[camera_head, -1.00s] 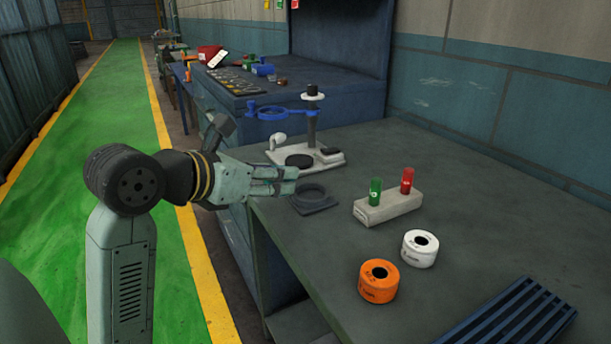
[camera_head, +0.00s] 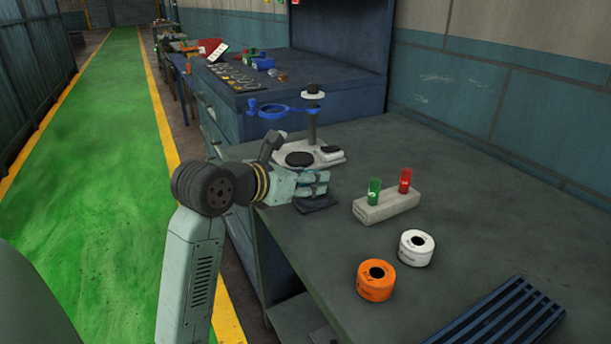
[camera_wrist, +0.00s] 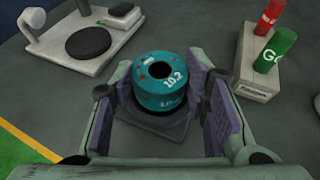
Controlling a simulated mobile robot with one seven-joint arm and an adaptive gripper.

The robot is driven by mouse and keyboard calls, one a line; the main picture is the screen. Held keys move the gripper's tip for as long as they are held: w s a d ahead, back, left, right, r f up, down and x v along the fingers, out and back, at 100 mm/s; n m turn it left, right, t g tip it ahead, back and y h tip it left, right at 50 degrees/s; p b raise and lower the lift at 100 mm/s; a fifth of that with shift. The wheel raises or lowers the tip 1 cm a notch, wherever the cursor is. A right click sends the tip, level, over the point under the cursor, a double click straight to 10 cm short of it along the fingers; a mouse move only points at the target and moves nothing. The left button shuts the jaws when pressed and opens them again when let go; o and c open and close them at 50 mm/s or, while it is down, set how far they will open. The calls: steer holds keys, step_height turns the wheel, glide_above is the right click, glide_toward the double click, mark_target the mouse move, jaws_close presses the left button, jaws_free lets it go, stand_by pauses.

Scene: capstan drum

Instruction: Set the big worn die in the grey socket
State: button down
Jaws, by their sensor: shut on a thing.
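A teal ring-shaped die (camera_wrist: 160,98) marked "10.2", with small red and pale marks on top, sits between the pads of my gripper (camera_head: 322,184) in the wrist view. My gripper is shut on it. In the head view the fingers hide the die. The dark grey socket (camera_head: 318,206) lies on the bench under my gripper; its plate edge (camera_wrist: 150,134) shows below and around the die in the wrist view. The die appears over the socket and upright. Whether it touches or sits inside the socket's ring is hidden.
A pale block (camera_head: 386,207) with green and red plugs stands right of the socket. A white die (camera_head: 416,248) and an orange die (camera_head: 375,281) lie nearer. A gauge stand (camera_head: 313,127) with a blue ring arm is behind. A blue slatted rack (camera_head: 505,318) is at front right.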

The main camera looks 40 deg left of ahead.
steer(key=shift+f+b, duration=0.55)
steer(key=shift+b, duration=0.3)
steer(key=c, duration=0.9)
jaws_free()
steer(key=shift+f, duration=0.15)
